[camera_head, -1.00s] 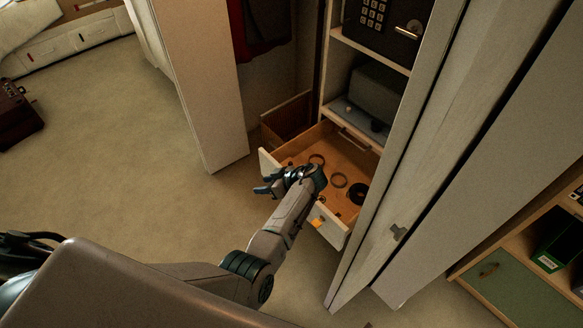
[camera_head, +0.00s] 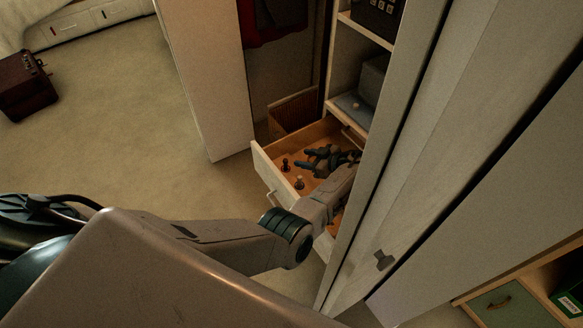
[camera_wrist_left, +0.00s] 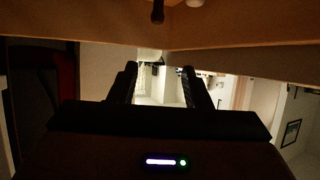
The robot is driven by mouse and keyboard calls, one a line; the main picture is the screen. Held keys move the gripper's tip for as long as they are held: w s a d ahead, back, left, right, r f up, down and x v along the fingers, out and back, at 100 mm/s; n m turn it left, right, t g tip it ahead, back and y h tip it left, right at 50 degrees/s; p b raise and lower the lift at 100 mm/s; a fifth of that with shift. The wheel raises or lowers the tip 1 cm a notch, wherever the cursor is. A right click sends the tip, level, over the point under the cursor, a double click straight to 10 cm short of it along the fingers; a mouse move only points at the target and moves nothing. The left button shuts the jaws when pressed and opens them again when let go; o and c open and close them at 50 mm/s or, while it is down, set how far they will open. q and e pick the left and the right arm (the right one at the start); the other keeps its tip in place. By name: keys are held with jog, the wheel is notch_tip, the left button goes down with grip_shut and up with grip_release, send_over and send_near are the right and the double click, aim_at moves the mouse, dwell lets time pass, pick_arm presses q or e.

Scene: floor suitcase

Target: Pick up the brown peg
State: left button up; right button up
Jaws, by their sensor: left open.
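A dark peg, brownish to black (camera_head: 285,164), stands in the open drawer (camera_head: 262,165) near its left end. A paler peg (camera_head: 299,183) stands close to it, nearer the drawer front. My left gripper (camera_head: 309,160) is open and empty, inside or just over the drawer, with its fingers pointing left, to the right of both pegs and apart from them. In the left wrist view the open fingers (camera_wrist_left: 160,75) show with nothing between them. A dark peg (camera_wrist_left: 158,12) and part of a pale one (camera_wrist_left: 193,3) show at the top edge there. My right gripper is out of view.
A cabinet door (camera_head: 385,150) stands close on the right of my left arm. Another door panel (camera_head: 205,80) stands left of the drawer. A wicker basket (camera_head: 292,112) sits behind the drawer. A dark red suitcase (camera_head: 27,85) lies on the open floor at left.

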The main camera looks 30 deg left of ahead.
aim_at(287, 160)
pick_arm(q)
jog(key=a+f, duration=0.1)
jog(key=w+a+f+b, duration=0.1)
jog(key=f, duration=0.1)
jog(key=a+f, duration=0.1)
jog(key=shift+w+a+f, duration=0.2)
jog(key=shift+a+f, duration=0.2)
jog(key=shift+x, duration=0.8)
jog(key=x, duration=0.2)
jog(key=b+x, duration=0.1)
jog(key=x, duration=0.1)
jog(key=shift+s+d+f, duration=0.1)
jog(key=shift+d+f, duration=0.1)
jog(key=shift+f, duration=0.15)
jog(key=shift+a+f, duration=0.1)
jog(key=shift+a, duration=0.15)
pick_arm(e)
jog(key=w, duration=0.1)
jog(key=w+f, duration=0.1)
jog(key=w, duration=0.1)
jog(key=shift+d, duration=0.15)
pick_arm(q)
grip_shut()
